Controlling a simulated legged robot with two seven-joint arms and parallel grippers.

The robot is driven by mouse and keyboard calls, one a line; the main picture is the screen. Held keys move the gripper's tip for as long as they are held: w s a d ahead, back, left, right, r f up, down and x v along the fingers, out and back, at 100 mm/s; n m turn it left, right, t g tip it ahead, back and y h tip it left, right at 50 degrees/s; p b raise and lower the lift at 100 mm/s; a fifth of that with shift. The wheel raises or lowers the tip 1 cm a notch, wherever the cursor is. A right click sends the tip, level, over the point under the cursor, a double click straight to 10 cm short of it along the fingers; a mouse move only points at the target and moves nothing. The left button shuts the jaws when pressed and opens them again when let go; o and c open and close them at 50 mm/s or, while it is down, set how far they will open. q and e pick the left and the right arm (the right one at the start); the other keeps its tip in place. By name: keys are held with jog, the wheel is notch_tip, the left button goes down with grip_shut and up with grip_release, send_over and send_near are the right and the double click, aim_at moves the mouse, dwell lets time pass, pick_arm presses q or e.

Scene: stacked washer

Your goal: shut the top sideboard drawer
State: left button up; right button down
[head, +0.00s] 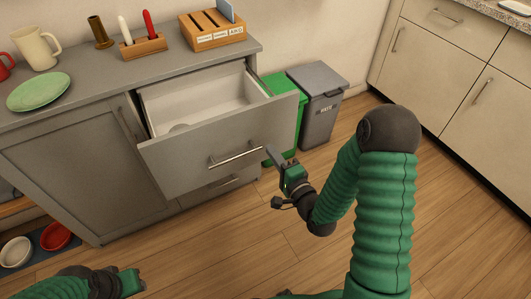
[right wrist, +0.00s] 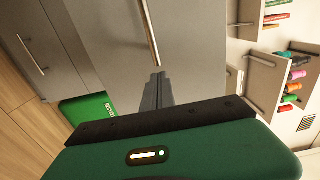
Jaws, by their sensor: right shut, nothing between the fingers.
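The top sideboard drawer (head: 215,145) stands pulled out, its white inside (head: 205,100) showing.
On the sideboard top (head: 165,68) stand a mug (head: 36,47), a green plate (head: 38,92), a candle holder (head: 143,46) and a wooden sorter (head: 213,31). A green bin (head: 283,100) and a grey bin (head: 318,100) stand right of the drawer. The floor in front is clear.

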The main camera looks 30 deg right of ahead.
aim_at(261, 136)
jog(key=w, duration=0.4)
jog(key=shift+a+r+b, duration=0.1)
jog(key=shift+a+b, duration=0.1)
jog(key=shift+b, duration=0.15)
jog(key=shift+w, duration=0.2)
jog(key=shift+w, duration=0.1)
